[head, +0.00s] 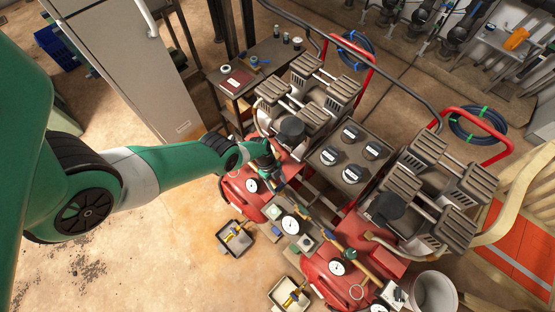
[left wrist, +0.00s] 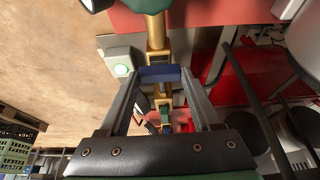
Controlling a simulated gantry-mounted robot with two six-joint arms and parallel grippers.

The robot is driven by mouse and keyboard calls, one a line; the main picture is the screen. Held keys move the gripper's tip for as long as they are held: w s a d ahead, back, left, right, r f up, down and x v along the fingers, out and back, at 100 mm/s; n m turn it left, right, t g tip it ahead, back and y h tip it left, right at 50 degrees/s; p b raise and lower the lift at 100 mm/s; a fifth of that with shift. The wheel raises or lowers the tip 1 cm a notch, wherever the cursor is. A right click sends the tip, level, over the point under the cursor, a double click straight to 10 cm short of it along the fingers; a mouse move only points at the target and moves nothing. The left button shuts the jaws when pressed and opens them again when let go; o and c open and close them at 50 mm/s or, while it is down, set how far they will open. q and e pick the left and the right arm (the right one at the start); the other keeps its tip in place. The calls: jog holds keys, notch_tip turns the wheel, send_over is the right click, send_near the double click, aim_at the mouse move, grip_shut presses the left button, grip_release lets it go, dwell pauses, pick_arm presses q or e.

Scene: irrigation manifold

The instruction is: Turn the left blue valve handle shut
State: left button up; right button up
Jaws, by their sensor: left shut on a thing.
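The left blue valve handle (left wrist: 159,74) lies crosswise over a brass pipe (left wrist: 156,30) in the left wrist view. My left gripper (left wrist: 160,80) has one finger at each end of the handle and is shut on it. In the head view my left gripper (head: 274,178) is down at the left red compressor (head: 238,198), and the handle is mostly hidden there. My right gripper is in neither view.
A white gauge (head: 290,224) stands near the pipe. A second red compressor (head: 325,280) is at the right. Small tool trays (head: 235,250) lie on the floor in front.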

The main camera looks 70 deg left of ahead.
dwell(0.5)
pick_arm(q)
jog(key=o, duration=1.4)
jog(key=shift+r, duration=0.1)
jog(key=p+v, duration=0.9)
jog(key=v, duration=0.2)
jog(key=shift+a+r, duration=0.15)
jog(key=shift+r, duration=0.05)
